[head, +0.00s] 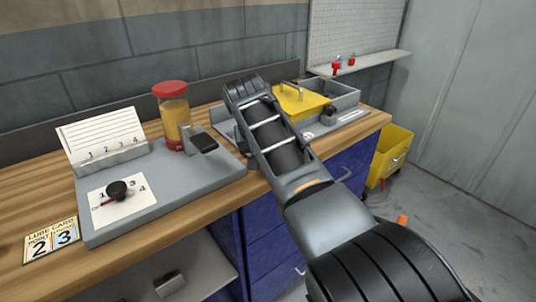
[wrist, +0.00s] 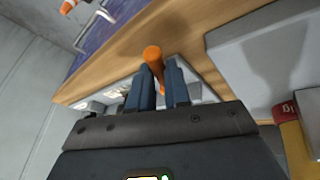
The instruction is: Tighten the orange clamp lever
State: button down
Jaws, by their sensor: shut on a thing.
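The orange clamp lever (wrist: 153,54) shows in the wrist view, with its rounded end up between the two blue-grey fingers. My gripper (wrist: 158,80) is shut on it, one finger on each side. The lever's lower part runs down between the fingers, and its base is not clear to see. In the head view my arm covers the lever and the fingers, so neither shows there.
On the wooden bench (head: 30,205) stand a grey board with a black knob (head: 117,190), a red-capped jar (head: 173,115), and a yellow lid (head: 300,102) by a grey tray. A lube card (head: 51,241) lies front left. A yellow bin (head: 392,155) stands on the floor.

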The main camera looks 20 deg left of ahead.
jog(key=shift+s+a, duration=0.1)
jog(key=shift+a, duration=0.1)
jog(key=c, duration=1.1)
grip_release()
jog(key=shift+r, duration=0.1)
jog(key=v, duration=0.7)
jog(key=shift+s+r, duration=0.15)
jog(key=shift+r, duration=0.15)
